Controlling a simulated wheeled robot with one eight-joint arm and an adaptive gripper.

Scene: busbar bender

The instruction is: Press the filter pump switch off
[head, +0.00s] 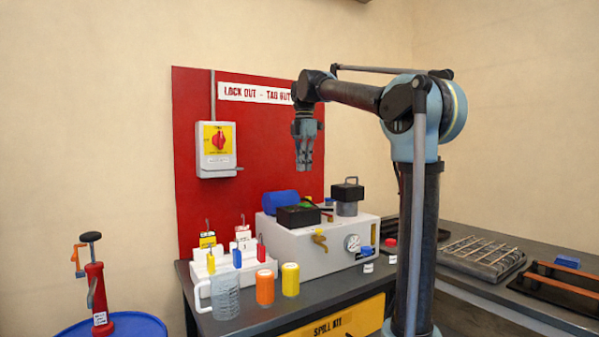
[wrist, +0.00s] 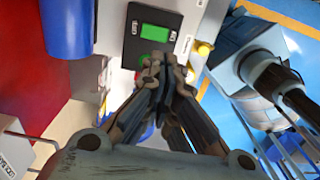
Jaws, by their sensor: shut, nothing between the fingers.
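The filter pump switch looks to be the black box with a green rocker (head: 297,216), on top of the light grey pump housing (head: 312,249). In the wrist view the black switch box (wrist: 131,47) lies just beyond my fingertips, with a green rocker (wrist: 156,32) and small white labels on both sides. A second green patch (wrist: 143,60) shows beside my fingertips, partly hidden by them. My gripper (head: 304,168) is shut and empty, pointing down above the housing, apart from the switch. It also fills the lower wrist view (wrist: 160,68).
A blue cylinder (head: 280,202) lies left of the switch. A red lockout board (head: 270,140) with an isolator (head: 216,150) rises behind. A jug (head: 225,297) and orange and yellow cans (head: 265,287) stand in front.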

